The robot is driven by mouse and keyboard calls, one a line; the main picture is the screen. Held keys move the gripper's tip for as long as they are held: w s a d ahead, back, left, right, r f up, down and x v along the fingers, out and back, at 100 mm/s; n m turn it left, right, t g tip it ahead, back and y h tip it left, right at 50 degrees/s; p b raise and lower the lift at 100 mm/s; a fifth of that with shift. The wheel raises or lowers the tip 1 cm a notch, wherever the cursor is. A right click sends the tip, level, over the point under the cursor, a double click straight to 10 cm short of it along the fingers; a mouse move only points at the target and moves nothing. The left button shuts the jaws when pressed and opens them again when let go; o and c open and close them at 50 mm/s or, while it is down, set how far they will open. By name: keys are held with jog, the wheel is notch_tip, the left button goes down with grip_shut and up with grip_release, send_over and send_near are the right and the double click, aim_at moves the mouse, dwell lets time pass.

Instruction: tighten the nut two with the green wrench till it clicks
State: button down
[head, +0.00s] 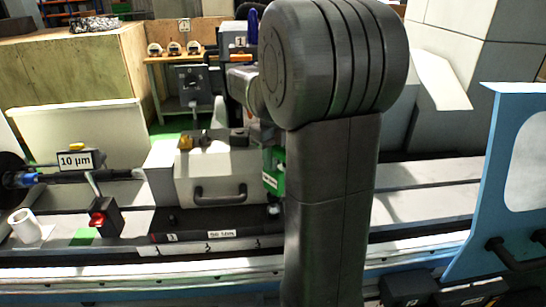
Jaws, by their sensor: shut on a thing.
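A green part (273,171) with a small white label shows just left of my arm, beside the right end of a grey box. It may be the green wrench, but I cannot tell. My forearm and elbow fill the middle of the head view and hide what lies behind them. My gripper is not seen; it is hidden behind my arm. I cannot pick out nut two. A dark base strip (185,222) with a "56 Nm" plate (222,233) lies in front of the grey box.
The grey box (210,178) with a black handle stands on the machine bed. Left are a "10 µm" gauge (80,160), a black-and-red device (105,218) and a white roll (27,227). A blue panel (500,190) stands at right. The bed right of my arm looks fairly clear.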

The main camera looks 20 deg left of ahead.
jog(key=shift+s+f+n, duration=0.15)
jog(key=shift+f+n, duration=0.1)
jog(key=shift+n, duration=0.05)
jog(key=shift+r, duration=0.1)
jog(key=shift+w+r, duration=0.25)
jog(key=shift+r, duration=0.2)
jog(key=shift+s+r+p, duration=0.1)
jog(key=shift+r+p, duration=0.3)
jog(key=shift+r, duration=1.9)
